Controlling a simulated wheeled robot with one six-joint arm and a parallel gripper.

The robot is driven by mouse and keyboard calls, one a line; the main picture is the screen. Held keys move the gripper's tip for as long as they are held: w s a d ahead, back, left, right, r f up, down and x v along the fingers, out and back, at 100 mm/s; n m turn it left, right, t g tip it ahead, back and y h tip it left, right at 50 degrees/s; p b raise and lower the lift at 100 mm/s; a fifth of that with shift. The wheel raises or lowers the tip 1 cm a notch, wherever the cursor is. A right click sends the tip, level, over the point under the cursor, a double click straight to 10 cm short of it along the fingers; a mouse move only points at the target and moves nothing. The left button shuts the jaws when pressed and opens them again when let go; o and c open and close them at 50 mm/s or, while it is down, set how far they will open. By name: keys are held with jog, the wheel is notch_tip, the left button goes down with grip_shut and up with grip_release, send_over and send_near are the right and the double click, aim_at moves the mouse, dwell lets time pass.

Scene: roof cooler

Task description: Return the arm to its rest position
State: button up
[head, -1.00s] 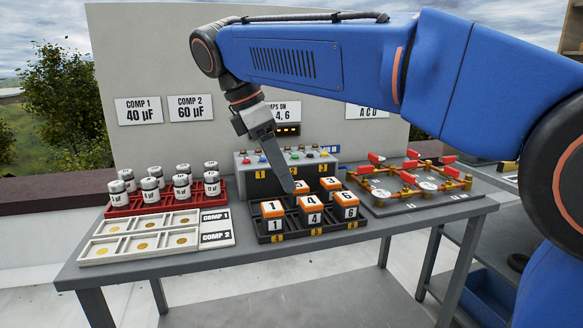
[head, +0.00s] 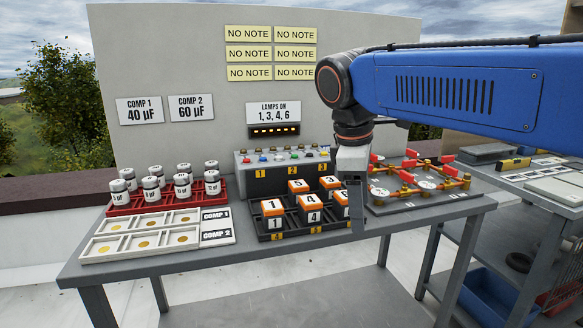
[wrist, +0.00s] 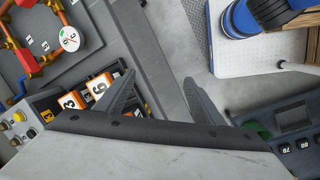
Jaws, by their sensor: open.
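My blue arm (head: 455,85) reaches in from the right in the head view, with its wrist hanging down. My gripper (head: 356,225) points down at the front right of the black rack of numbered blocks, in front of the block at the right end. In the wrist view my gripper (wrist: 160,95) shows two grey fingers spread apart with nothing between them. The blocks marked 3 and 6 (wrist: 98,88) lie to the left of the fingers there. The gripper partly hides the right end of the rack in the head view.
The table (head: 240,262) holds a red rack of capacitors (head: 150,205), a white tray (head: 110,250), a button box (head: 270,182) and a pipe board (head: 425,200) close to my gripper. A grey cart (head: 480,220) stands at the right. The air above the table's left is clear.

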jog(key=s+d+f+m+t+y, duration=0.1)
jog(key=s+d+f+m, duration=0.6)
jog(key=f, duration=0.3)
jog(key=s+d+f+m+t+y, duration=0.1)
jog(key=s+d+f+m+t, duration=0.1)
jog(key=s+d+f+m, duration=0.5)
notch_tip(320, 180, down, 3)
jog(key=shift+s+d+f, duration=0.1)
jog(key=shift+s+d, duration=0.5)
jog(key=shift+s, duration=0.3)
